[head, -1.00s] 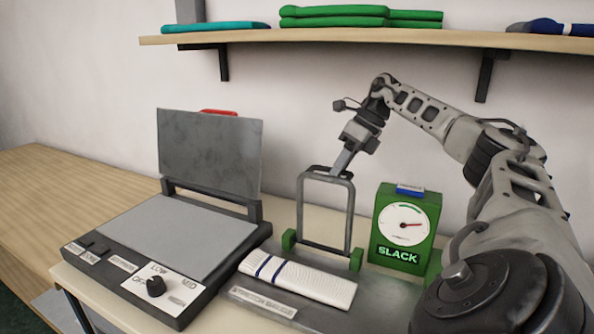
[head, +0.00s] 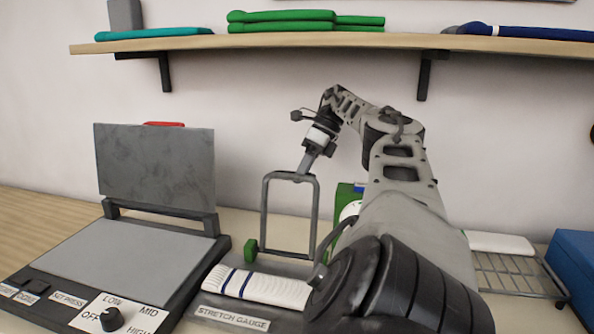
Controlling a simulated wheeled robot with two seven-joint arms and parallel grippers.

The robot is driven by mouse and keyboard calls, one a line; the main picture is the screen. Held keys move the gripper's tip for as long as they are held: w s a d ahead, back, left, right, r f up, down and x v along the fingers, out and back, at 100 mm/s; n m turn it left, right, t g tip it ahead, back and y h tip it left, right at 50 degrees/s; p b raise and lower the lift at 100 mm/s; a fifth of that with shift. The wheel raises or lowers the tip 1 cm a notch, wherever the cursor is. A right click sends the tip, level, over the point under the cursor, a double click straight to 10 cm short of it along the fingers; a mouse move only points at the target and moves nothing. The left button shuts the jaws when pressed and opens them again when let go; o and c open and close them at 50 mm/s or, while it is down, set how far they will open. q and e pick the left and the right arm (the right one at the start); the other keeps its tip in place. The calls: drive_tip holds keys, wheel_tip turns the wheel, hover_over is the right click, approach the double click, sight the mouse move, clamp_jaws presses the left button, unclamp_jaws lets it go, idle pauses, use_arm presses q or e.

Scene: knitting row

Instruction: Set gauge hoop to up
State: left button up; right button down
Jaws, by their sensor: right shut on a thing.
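The gauge hoop (head: 265,213) is a grey rectangular frame standing upright at the back of the stretch gauge base (head: 232,318). A green hinge block (head: 250,250) shows at its lower left; its lower right end is hidden by my arm. My right gripper (head: 303,172) is shut on the hoop's top bar. A white knitted piece with blue stripes (head: 262,286) lies flat on the base in front of the hoop. The green gauge box (head: 344,194) with its dial is mostly hidden behind my right arm. My left gripper is not in view.
A press with its grey lid (head: 155,167) raised stands at the left, its knob (head: 111,319) at the front. A shelf (head: 290,42) with folded knitwear runs above. A wire rack (head: 515,275) and a blue bin (head: 575,262) are at the right.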

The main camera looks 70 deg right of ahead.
drive_tip(key=shift+s+d+f+h, duration=0.15)
drive_tip(key=shift+d+f+h, duration=0.2)
drive_tip(key=shift+f, duration=0.3)
drive_tip(key=c, duration=1.5)
unclamp_jaws()
drive_tip(key=shift+d+f, duration=0.15)
drive_tip(key=shift+d, duration=0.05)
drive_tip(key=shift+o, duration=0.8)
drive_tip(key=shift+d+f, duration=0.3)
drive_tip(key=shift+d, duration=0.05)
drive_tip(key=shift+a+r, duration=0.2)
drive_tip(key=shift+c, duration=0.6)
drive_tip(key=shift+d, duration=0.1)
drive_tip(key=shift+r, duration=0.1)
